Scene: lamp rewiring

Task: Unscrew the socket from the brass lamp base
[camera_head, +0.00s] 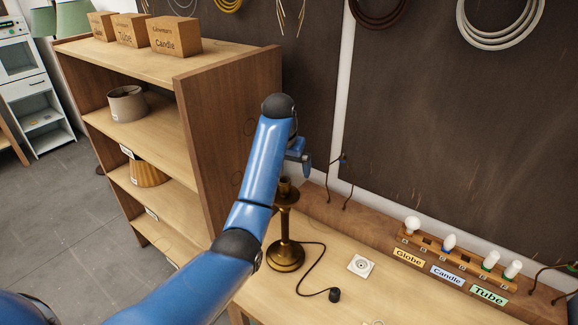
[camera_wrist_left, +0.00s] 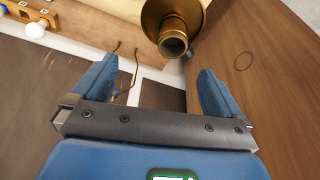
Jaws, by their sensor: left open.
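The brass lamp base (camera_head: 285,252) stands upright on the workbench, its round foot on the wood and its stem rising beside my left arm. A dark cylindrical piece, seemingly the socket (camera_head: 286,188), tops the stem. In the left wrist view the lamp (camera_wrist_left: 172,14) is seen from above, with the open round end of the socket (camera_wrist_left: 173,44) facing the camera. My left gripper (camera_head: 303,160) is above and close to the lamp top, partly hidden by its own arm. In the wrist view my left gripper (camera_wrist_left: 155,78) is open and empty, with the socket beyond the fingers. My right gripper is not in view.
A dark cord runs from the lamp to a plug (camera_head: 334,295). A white wall-type outlet (camera_head: 361,266) lies right of it. A bulb rack (camera_head: 458,262) stands at the bench's back right. A wooden shelf (camera_head: 228,130) stands close on the left. The bench front is mostly clear.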

